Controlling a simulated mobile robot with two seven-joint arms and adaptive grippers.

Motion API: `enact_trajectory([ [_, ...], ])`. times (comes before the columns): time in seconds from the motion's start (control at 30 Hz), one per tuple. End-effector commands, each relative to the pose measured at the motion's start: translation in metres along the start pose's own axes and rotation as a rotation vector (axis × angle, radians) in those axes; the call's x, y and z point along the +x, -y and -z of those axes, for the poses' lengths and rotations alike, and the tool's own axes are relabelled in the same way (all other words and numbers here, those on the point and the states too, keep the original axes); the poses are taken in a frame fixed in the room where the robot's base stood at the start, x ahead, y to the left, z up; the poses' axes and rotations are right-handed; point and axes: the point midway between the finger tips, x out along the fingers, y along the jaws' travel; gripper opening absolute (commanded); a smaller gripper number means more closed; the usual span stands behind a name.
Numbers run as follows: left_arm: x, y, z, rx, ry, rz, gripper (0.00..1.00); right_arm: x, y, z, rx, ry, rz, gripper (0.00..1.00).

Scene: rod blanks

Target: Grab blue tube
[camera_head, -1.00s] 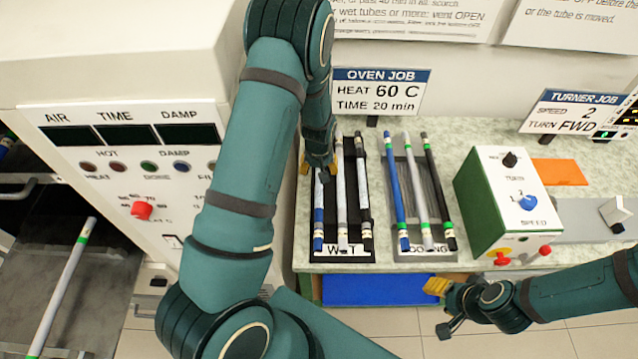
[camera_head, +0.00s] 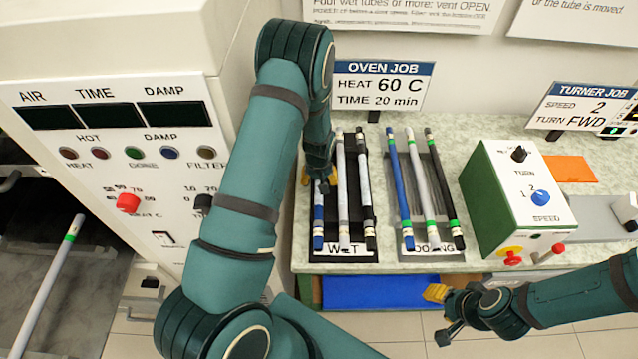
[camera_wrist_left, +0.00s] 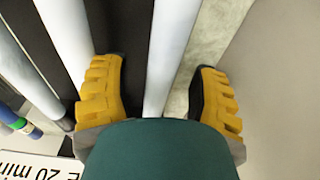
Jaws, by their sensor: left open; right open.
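The leftmost tube (camera_head: 319,228) in the WET tray shows blue at its near end. My left gripper (camera_head: 320,182) is over its middle part, and my arm hides its far part. In the left wrist view my left gripper (camera_wrist_left: 160,80) is open, its yellow fingers on either side of a pale tube (camera_wrist_left: 170,50); I see no contact. A fully blue tube with a green band (camera_head: 397,185) lies in the COOLING rack. My right gripper (camera_head: 438,315) is open and empty in front of the counter, away from the tubes.
The WET tray (camera_head: 372,254) also holds a white tube (camera_head: 343,200) and a black-ended one (camera_head: 367,195). The COOLING rack holds white and black tubes. The oven (camera_head: 100,60) stands close left. A green-sided turner box (camera_head: 520,205) is at the right. Another tube (camera_head: 50,285) lies inside the oven.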

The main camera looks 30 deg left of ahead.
Motion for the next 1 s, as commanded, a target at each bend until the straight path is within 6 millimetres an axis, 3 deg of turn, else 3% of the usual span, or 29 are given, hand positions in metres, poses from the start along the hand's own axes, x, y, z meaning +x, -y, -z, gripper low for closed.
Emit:
enact_trajectory([
  [0.1, -0.002, 0.000, 0.000, 0.000, -0.001, 0.000, 0.59, -0.001, 0.000, 0.000, 0.000, 0.000, 0.000, 0.47],
  [0.27, -0.002, 0.000, 0.000, 0.000, -0.001, 0.000, 0.03, -0.001, 0.000, 0.000, 0.000, 0.000, 0.000, 0.47],
  [0.3, -0.002, 0.000, 0.000, 0.000, -0.001, 0.000, 0.00, -0.001, 0.000, 0.000, 0.000, 0.000, 0.000, 0.47],
  [0.77, -0.004, 0.000, 0.001, 0.000, 0.000, 0.000, 0.00, -0.003, 0.001, 0.000, 0.000, 0.000, 0.000, 0.47],
  [1.0, -0.042, 0.000, 0.007, 0.000, -0.002, -0.001, 0.00, -0.028, 0.009, 0.003, 0.000, 0.000, 0.004, 0.47],
])
